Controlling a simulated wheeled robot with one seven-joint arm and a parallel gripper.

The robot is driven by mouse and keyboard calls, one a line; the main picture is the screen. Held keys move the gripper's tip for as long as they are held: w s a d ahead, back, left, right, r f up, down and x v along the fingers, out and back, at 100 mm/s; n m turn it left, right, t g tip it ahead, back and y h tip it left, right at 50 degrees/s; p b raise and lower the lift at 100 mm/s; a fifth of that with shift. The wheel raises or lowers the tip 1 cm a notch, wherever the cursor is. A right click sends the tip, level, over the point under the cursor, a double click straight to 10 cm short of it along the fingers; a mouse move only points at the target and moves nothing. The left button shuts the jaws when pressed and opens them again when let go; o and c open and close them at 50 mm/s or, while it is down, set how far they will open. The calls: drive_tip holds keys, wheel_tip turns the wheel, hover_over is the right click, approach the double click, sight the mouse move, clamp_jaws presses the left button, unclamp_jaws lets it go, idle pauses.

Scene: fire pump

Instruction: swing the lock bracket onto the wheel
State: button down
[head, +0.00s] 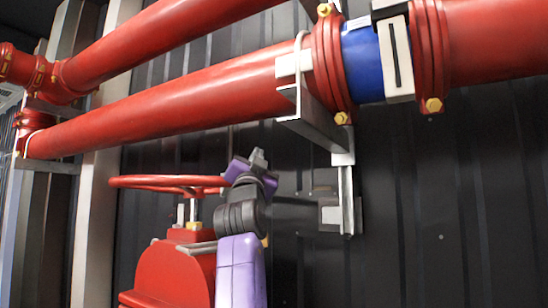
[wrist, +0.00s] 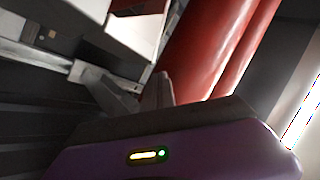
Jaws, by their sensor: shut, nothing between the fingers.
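The red handwheel (head: 150,181) lies flat above the red valve body (head: 172,272), at the lower left of the head view. A short grey metal piece (head: 199,246) sits below the wheel by the stem; I cannot tell whether it is the lock bracket. My gripper (head: 258,156) is shut and empty, pointing up just right of the wheel's rim and a little above it. My wrist hides the rim's right end. In the wrist view my gripper's fingers (wrist: 142,92) hold nothing, and the wheel cannot be made out.
Large red pipes (head: 165,105) cross overhead, with a blue section (head: 362,65) at the right. A metal pipe support (head: 345,190) hangs against the dark ribbed wall (head: 450,190), right of my gripper. A pale post (head: 97,220) stands left of the wheel.

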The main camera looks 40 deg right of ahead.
drive_tip(key=s+f+b, duration=0.2)
drive_tip(key=s, duration=0.7)
drive_tip(key=shift+s+f, duration=0.35)
idle(0.8)
drive_tip(key=shift+d, duration=0.1)
drive_tip(key=s, duration=0.2)
drive_tip(key=s+f+b, duration=0.1)
drive_tip(key=s, duration=0.1)
drive_tip(key=shift+s+d+f, duration=0.1)
drive_tip(key=shift+s+f, duration=0.1)
drive_tip(key=shift+s, duration=0.2)
idle(0.5)
